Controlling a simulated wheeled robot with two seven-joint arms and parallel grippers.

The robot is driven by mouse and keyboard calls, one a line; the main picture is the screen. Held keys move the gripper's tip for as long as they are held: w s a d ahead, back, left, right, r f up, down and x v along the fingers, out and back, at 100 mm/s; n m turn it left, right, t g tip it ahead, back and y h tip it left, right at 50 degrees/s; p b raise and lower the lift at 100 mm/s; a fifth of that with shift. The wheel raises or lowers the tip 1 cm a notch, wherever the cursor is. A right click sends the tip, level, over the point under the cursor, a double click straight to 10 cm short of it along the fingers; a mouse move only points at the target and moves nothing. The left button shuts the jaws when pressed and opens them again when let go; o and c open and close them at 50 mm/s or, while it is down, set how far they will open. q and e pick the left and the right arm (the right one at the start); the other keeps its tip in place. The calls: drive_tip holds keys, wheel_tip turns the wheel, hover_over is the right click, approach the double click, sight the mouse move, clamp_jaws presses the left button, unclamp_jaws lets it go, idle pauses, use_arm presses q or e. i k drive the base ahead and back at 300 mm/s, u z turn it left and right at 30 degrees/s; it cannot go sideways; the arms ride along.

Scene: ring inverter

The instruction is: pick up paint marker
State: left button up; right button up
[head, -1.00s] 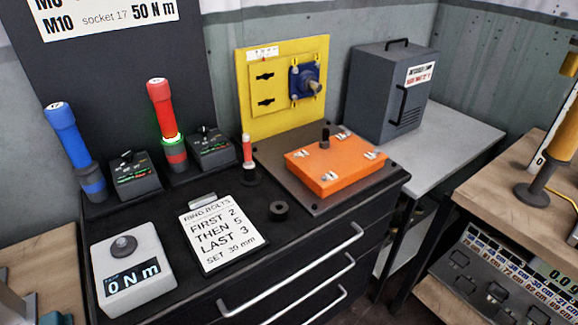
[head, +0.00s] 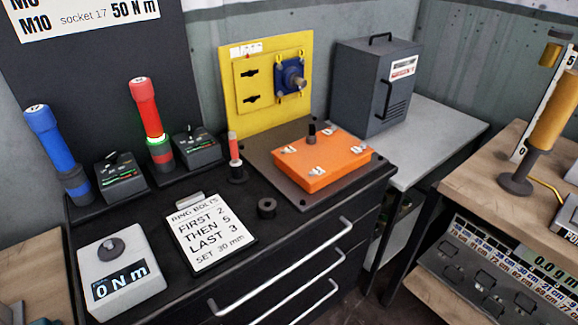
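Neither of my grippers shows in the head view, and nothing touches the marker.
An orange box (head: 322,160) sits right of the marker, with a yellow panel (head: 245,100) behind. A red tool (head: 146,105) and a blue tool (head: 50,140) stand left. A black ring (head: 266,208), a clipboard (head: 207,232) and a torque readout (head: 120,280) lie in front.

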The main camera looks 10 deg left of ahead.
sight(235, 161)
drive_tip(key=u, duration=0.9)
drive_tip(key=k, duration=0.15)
